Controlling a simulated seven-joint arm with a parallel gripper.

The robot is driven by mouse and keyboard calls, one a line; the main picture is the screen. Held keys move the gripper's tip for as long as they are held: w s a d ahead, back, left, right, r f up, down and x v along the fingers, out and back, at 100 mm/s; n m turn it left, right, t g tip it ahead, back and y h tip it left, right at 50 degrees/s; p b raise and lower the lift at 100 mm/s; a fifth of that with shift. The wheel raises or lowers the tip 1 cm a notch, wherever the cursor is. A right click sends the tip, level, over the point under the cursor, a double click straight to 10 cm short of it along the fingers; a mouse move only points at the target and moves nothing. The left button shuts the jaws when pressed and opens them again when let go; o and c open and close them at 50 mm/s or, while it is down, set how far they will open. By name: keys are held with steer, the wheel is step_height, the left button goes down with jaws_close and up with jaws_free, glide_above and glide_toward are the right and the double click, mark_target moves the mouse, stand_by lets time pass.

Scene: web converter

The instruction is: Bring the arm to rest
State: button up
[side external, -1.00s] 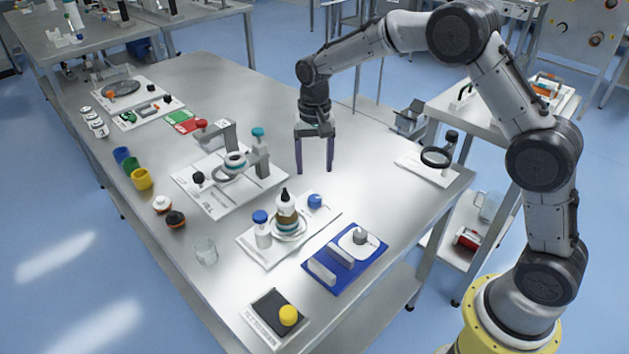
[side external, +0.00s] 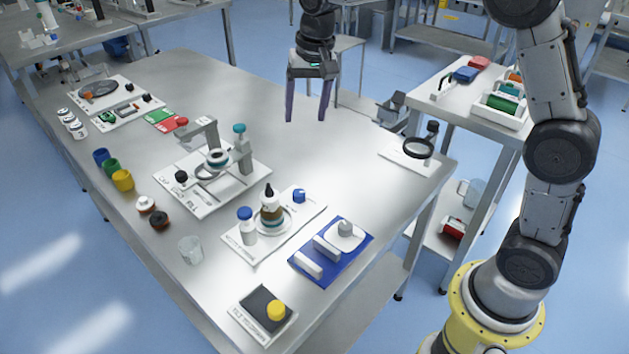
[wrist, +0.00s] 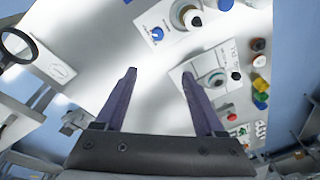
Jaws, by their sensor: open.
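My gripper (side external: 307,117) is open and empty in the side external view. Its two purple fingers point down, and it hangs above the back right part of the metal table (side external: 330,165), apart from everything on it. In the wrist view my gripper (wrist: 158,78) shows both fingers spread wide with nothing between them but bare table. The arm stands at the right of the side external view, raised, with its upper part cut off by the top edge.
A white station with a clamp-like stand (side external: 212,180), a bottle station (side external: 268,215), a blue tray (side external: 352,258) and a magnifier (side external: 418,149) stand on the table. Coloured cups (side external: 122,180) line the left edge. The table below my gripper is clear. A side table (side external: 425,95) stands at right.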

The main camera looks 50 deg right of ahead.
steer(key=s+r+n+t, duration=0.1)
steer(key=s+r, duration=0.3)
steer(key=s, duration=0.4)
steer(key=s+r+n+t, duration=0.1)
steer(key=s+r+t, duration=0.1)
steer(key=s+r, duration=0.5)
steer(key=s+f+n, duration=0.5)
steer(key=s+f, duration=0.5)
steer(key=s, duration=0.5)
steer(key=shift+d+f+t, duration=0.25)
steer(key=shift+t, duration=0.05)
